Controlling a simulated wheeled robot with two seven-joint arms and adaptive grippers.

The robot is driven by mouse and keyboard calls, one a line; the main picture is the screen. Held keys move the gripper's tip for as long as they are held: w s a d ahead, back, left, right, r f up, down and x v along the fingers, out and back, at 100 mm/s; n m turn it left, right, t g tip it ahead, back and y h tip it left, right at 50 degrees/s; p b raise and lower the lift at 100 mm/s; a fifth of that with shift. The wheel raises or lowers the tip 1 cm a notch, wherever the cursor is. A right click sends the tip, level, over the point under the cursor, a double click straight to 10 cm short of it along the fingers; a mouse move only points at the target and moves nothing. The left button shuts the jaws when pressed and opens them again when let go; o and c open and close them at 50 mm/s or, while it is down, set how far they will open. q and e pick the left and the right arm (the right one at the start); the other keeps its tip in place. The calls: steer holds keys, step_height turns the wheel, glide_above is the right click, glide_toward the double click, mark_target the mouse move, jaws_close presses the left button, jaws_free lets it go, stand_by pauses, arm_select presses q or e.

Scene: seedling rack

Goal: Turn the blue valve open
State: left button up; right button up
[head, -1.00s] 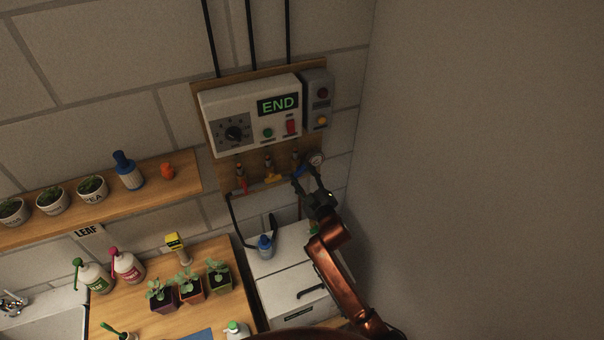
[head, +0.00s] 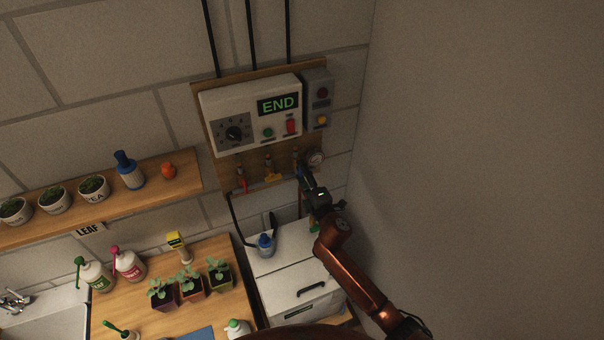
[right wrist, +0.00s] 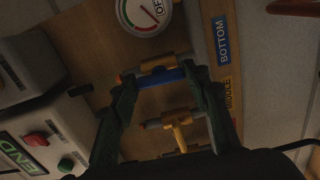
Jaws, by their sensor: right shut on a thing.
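The blue valve handle (right wrist: 162,78) sits on its brass valve body (right wrist: 158,63) below the gauge. In the right wrist view the handle lies roughly in line with that body, between my fingertips. My right gripper (right wrist: 165,85) is shut on it, one finger at each end. In the head view my right gripper (head: 305,179) reaches up to the rightmost valve and mostly hides the blue handle. My left gripper is not in view.
A yellow valve (head: 272,177) and a red valve (head: 244,185) are to the left on the same board. A gauge (head: 316,158) is close at the upper right. The control box (head: 252,112) showing END is above. A white cabinet (head: 292,275) stands below.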

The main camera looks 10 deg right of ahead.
steer(key=shift+n, duration=0.3)
stand_by(0.4)
steer(key=o, duration=1.2)
steer(key=shift+c, duration=0.2)
steer(key=s+d, duration=0.2)
steer(key=s, duration=1)
steer(key=shift+d, duration=0.15)
steer(key=shift+w, duration=0.1)
